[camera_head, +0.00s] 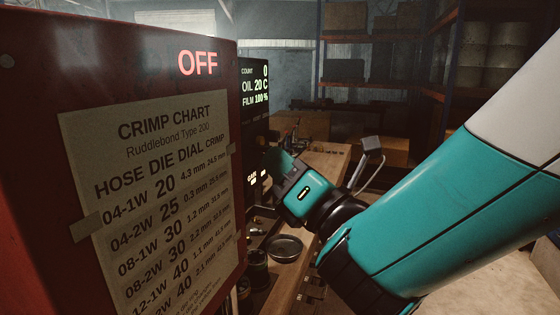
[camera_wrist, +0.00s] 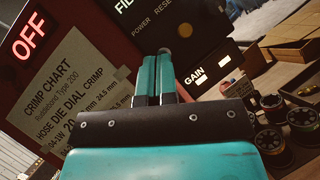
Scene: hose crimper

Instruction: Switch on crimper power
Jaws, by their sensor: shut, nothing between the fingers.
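The red crimper cabinet (camera_head: 20,150) fills the left of the head view and shows a lit red OFF (camera_head: 198,64); the OFF sign is also in the wrist view (camera_wrist: 30,36). Beside it is a dark control panel with POWER and RESET labels (camera_wrist: 160,27) in the wrist view.
A crimp chart (camera_head: 150,190) is taped to the cabinet. A lit display (camera_head: 255,85) reads count, oil and film. A wooden bench (camera_head: 322,165) carries a dark round dish (camera_head: 285,248) and several small cylindrical parts. Shelving stands behind.

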